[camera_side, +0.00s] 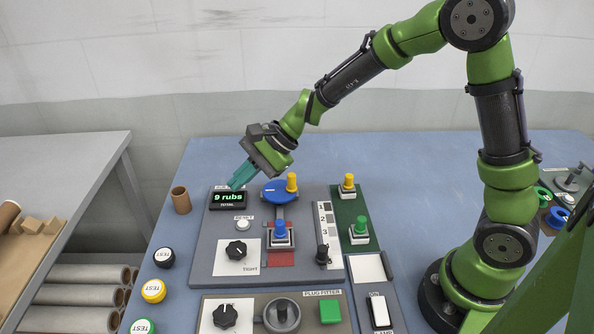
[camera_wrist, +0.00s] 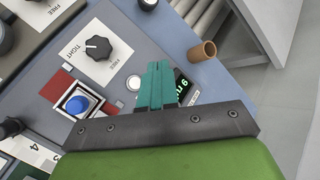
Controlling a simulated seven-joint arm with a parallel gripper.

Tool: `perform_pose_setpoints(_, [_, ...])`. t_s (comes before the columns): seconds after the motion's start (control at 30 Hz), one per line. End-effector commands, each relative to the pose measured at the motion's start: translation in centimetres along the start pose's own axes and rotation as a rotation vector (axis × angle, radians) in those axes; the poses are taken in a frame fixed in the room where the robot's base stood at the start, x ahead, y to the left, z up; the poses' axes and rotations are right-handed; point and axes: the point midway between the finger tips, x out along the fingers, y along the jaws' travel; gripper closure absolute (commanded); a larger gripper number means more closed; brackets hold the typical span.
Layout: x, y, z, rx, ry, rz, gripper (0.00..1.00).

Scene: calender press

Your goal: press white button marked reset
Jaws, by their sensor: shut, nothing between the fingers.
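The white reset button (camera_side: 243,225) is a small round cap on the grey panel, below the display and above the black knob. It also shows in the wrist view (camera_wrist: 133,82), just left of my fingers. My gripper (camera_side: 235,186) has teal fingers, shut together and empty, pointing down beside the display. It shows in the wrist view too (camera_wrist: 160,66). In the side view the fingertips are above and slightly left of the button, apart from it. The button's label is partly readable in the side view.
Near the button stand a black knob (camera_side: 236,250), a blue button (camera_side: 280,229) and a blue disc with a yellow knob (camera_side: 275,192). A brown tube (camera_side: 181,200) stands left of the panel. Round TEST buttons (camera_side: 153,291) line the table's left side.

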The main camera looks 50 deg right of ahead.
Motion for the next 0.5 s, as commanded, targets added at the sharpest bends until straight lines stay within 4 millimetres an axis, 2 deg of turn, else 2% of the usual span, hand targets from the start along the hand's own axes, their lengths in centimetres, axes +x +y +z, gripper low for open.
perform_pose_setpoints(0.5, [4.6,3.5,-3.4,0.004,0.0,0.004,1.0])
